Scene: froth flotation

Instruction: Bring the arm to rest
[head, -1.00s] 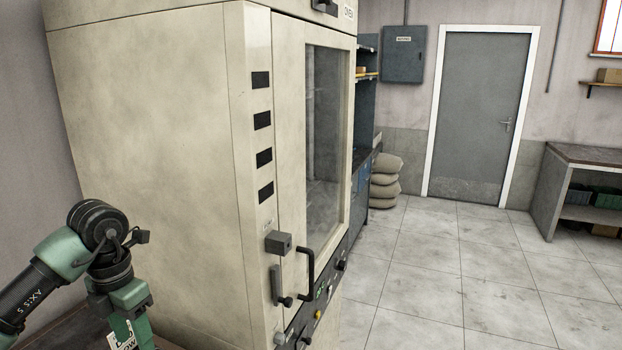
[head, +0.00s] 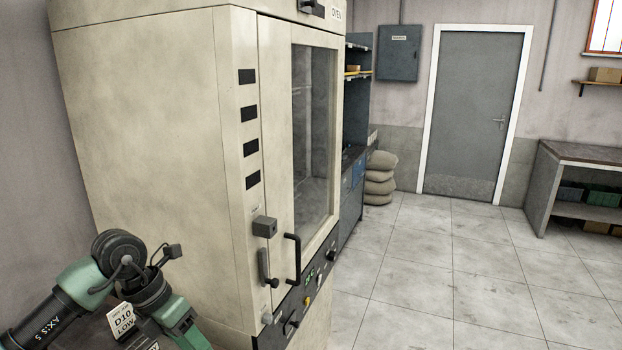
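A green and black arm of mine comes in from the lower left in the head view, bent at its dark joint. Its gripper lies below the picture's edge and does not show, so I cannot see its fingers or anything in them. My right arm and gripper are not in view. The tall cream oven (head: 150,120) stands just beyond the arm, with its glass door (head: 313,130) shut. A black door handle (head: 294,258) is on the oven's front.
Stacked sacks (head: 380,178) and a shelf unit (head: 356,110) stand past the oven. A grey door (head: 468,110) is at the back and a workbench (head: 545,190) at the right. The tiled floor (head: 430,270) is clear.

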